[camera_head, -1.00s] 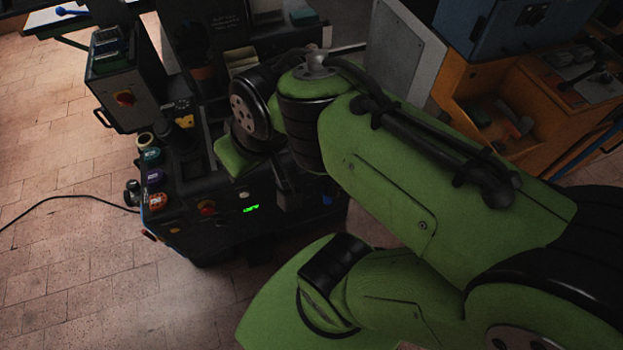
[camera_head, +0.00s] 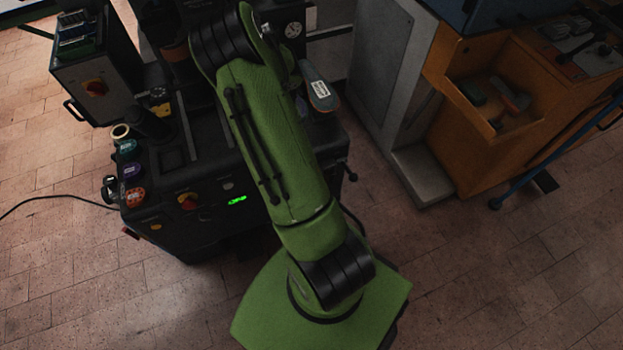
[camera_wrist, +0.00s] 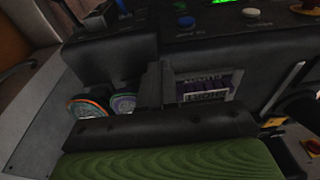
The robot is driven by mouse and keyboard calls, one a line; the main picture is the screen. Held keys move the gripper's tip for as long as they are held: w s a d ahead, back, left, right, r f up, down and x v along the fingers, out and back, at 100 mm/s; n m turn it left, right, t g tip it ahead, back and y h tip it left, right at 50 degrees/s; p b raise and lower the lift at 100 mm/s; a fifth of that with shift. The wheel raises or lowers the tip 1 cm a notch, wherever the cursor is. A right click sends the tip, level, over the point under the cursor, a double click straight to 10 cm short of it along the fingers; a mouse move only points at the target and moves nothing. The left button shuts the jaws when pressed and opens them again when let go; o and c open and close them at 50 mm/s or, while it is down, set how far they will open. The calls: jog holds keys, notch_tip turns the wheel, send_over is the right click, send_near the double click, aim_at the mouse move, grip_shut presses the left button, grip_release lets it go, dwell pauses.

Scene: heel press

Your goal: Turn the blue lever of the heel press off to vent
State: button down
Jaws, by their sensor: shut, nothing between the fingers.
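The dark heel press (camera_head: 215,215) stands left of centre in the head view, with a lit green display on its front. In the wrist view its panel shows upside down, with a small round blue part (camera_wrist: 185,22) by a printed label. A second small blue part (camera_wrist: 122,5) is at the top edge, cut off. I cannot tell which of these is the blue lever. My gripper (camera_wrist: 155,85) shows in the wrist view as short grey fingers, shut and empty, apart from both blue parts. In the head view my green arm hides it.
A paddle-shaped part with a white label (camera_head: 318,92) sticks out right of my arm. An orange bench (camera_head: 490,165) and grey cabinet (camera_head: 385,80) stand right. The floor between is clear.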

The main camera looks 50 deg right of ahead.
jog(key=s+d+f, duration=0.2)
jog(key=f, duration=0.3)
jog(key=s+d+f+g, duration=0.1)
jog(key=s+d+f, duration=0.1)
jog(key=f, duration=0.3)
jog(key=shift+s+d+h+b, duration=0.3)
jog(key=shift+d+b, duration=0.1)
jog(key=shift+d, duration=0.1)
jog(key=f+b, duration=0.1)
jog(key=f, duration=0.3)
jog(key=s+f+b, duration=0.1)
jog(key=f+b, duration=0.1)
jog(key=f, duration=0.3)
jog(key=s+f+b, duration=0.1)
jog(key=f, duration=0.3)
jog(key=shift+d+f, duration=0.2)
jog(key=shift+d, duration=0.05)
